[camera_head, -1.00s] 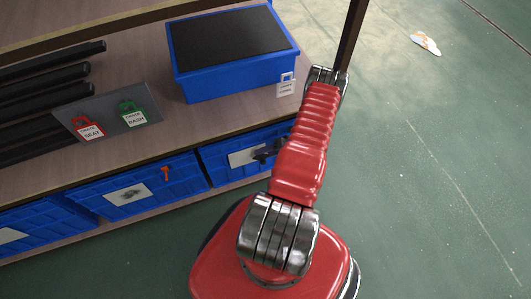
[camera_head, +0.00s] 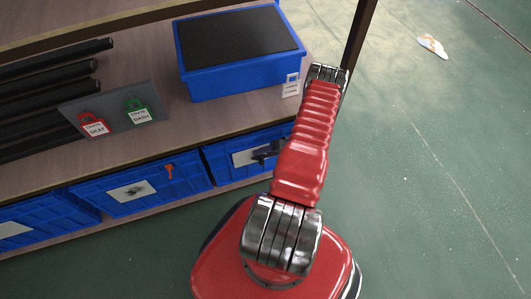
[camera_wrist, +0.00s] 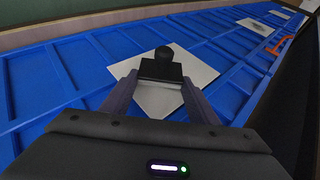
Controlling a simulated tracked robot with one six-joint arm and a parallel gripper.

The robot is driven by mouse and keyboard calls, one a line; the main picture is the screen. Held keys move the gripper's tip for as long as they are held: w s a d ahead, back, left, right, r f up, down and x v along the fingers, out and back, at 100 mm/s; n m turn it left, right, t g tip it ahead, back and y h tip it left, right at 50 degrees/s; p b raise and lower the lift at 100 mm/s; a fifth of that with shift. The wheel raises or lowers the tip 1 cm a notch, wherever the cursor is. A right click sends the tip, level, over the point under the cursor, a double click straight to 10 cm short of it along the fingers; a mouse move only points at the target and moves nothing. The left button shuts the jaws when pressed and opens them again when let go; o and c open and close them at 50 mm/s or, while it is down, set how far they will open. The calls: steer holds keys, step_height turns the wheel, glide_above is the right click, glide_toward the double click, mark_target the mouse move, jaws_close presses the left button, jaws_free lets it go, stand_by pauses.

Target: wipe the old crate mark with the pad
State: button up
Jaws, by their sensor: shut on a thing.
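My gripper (camera_wrist: 161,78) is shut on a black pad with a round knob (camera_wrist: 162,68) in the wrist view. The pad is in front of a white label (camera_wrist: 195,72) on a blue crate front and covers part of it. I cannot tell whether it touches. The uncovered part of this label looks clean; any mark behind the pad is hidden. In the head view my gripper (camera_head: 265,153) is small and dark, at the right lower crate (camera_head: 225,165). The middle lower crate (camera_head: 95,202) has a white label with a dark smudge (camera_head: 135,190).
An orange clip (camera_head: 170,171) hangs on the middle crate. Above, the shelf holds a blue crate with a dark top (camera_head: 215,88), a grey plate (camera_head: 75,112) with red and green tags, and black bars (camera_head: 50,65). A dark post (camera_head: 360,35) stands right; the floor beyond is mostly clear.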

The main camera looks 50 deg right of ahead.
steer(key=shift+w+a, duration=1)
steer(key=shift+a, duration=0.25)
steer(key=shift+w+a, duration=0.45)
steer(key=shift+a, duration=0.1)
steer(key=shift+w+a, duration=0.65)
steer(key=shift+w+a+r, duration=0.1)
steer(key=shift+w+a, duration=0.4)
steer(key=shift+a, duration=0.2)
steer(key=shift+w+a, duration=0.45)
steer(key=shift+a, duration=0.25)
steer(key=shift+s, duration=0.15)
steer(key=s+a, duration=0.3)
steer(key=s, duration=0.2)
steer(key=shift+a, duration=0.3)
